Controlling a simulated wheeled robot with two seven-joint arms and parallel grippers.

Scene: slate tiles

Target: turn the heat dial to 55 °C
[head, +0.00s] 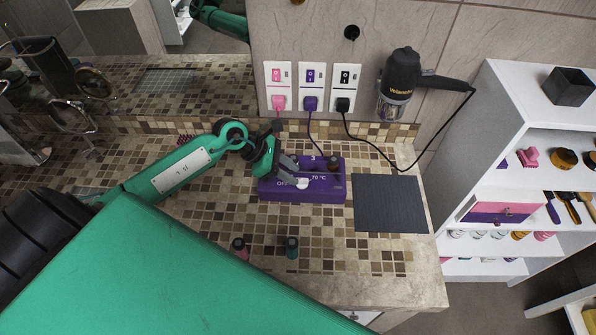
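A purple device box (325,192) stands on the mosaic counter against the wall. Its top carries white markings, "Off" at the left and "70 °C" at the right. A small white part (302,183) shows near the "Off" mark; I cannot tell whether it is the heat dial. A dark round knob (333,161) sits at the back right of the box. My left gripper (296,171) is over the box's left part, its grey fingers apart, hiding some of the top. I cannot tell whether it touches the box. My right gripper is not in view.
A dark grey mat (390,203) lies right of the box. Three wall sockets hold plugs with cords. A hair dryer (403,82) hangs on the wall; a white shelf unit (490,110) stands at right.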

